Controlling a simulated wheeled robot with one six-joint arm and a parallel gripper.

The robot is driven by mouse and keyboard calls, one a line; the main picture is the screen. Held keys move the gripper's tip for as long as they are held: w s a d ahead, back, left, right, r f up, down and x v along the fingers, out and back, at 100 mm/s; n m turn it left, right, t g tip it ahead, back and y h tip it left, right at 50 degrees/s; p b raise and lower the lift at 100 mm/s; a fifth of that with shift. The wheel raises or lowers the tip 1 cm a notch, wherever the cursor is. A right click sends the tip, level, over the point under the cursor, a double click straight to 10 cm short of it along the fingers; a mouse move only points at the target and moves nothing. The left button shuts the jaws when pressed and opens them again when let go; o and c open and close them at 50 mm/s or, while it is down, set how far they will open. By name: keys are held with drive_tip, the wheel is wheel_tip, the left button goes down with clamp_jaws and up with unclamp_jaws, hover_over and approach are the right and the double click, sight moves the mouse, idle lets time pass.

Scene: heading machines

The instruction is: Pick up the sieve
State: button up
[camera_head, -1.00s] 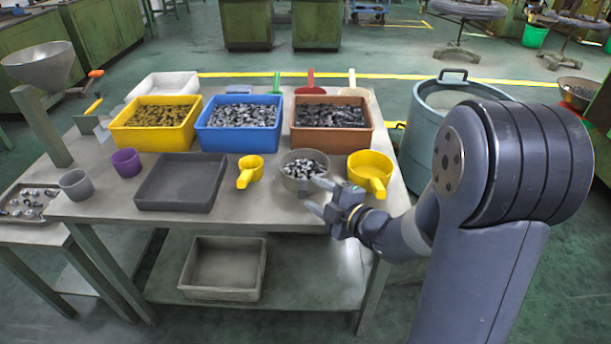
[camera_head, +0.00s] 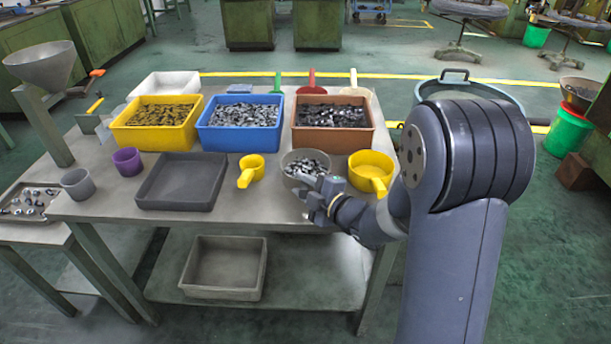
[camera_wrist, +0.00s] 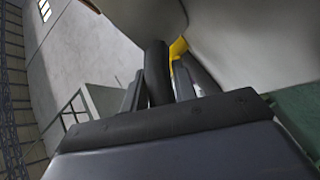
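A round grey bowl-shaped vessel (camera_head: 304,180) holds small metal parts at the front of the table; it looks like the sieve, though its mesh cannot be made out. My gripper (camera_head: 306,197) is at its front side, low, by the table edge. In the wrist view my gripper's dark fingers (camera_wrist: 172,85) point up at a large curved grey surface (camera_wrist: 245,45), probably the vessel's side. A gap shows between the fingers, with a bit of yellow behind. Whether the fingers touch the vessel cannot be told.
A yellow scoop (camera_head: 370,165) stands just right of the vessel and another yellow scoop (camera_head: 251,168) to its left. A dark empty tray (camera_head: 180,181) lies further left. Yellow (camera_head: 155,140), blue (camera_head: 239,142) and brown (camera_head: 331,141) bins of parts stand behind.

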clamp_jaws()
drive_tip(key=shift+r, duration=0.1)
